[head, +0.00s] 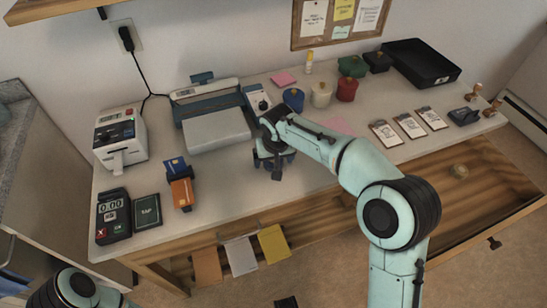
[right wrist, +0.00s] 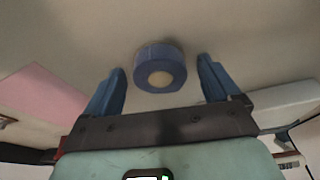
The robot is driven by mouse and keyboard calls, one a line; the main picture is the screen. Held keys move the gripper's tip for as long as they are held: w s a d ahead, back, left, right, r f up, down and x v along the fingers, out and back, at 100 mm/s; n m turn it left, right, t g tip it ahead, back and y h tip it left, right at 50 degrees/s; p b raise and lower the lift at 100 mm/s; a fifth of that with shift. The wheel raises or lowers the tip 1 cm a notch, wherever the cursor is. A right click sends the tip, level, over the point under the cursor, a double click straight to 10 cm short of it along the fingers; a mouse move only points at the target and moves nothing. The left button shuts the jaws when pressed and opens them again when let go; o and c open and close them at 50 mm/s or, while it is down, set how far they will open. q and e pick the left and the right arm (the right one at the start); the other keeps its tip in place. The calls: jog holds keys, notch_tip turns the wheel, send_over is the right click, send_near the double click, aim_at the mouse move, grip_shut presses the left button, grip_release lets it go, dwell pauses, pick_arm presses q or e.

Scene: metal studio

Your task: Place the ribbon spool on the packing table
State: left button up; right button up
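The ribbon spool (right wrist: 160,68) is blue with a cream centre and shows in the right wrist view. It appears to rest on the packing table, between the blue fingers of my right gripper (right wrist: 162,88), with a gap on each side. My right gripper is open. In the head view my right gripper (head: 275,168) is low over the front middle of the packing table (head: 235,170) and hides the spool. A link of my left arm shows at the bottom left; its gripper is out of view.
An open drawer (head: 480,185) sits below.

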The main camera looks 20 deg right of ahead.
jog(key=shift+r, duration=0.25)
pick_arm(q)
jog(key=s+r+p, duration=0.1)
jog(key=s+r+g+p, duration=0.1)
jog(key=shift+s+d+r+p, duration=0.2)
jog(key=shift+d+r+p, duration=0.15)
jog(key=shift+r, duration=0.05)
pick_arm(e)
jog(key=v, duration=1.2)
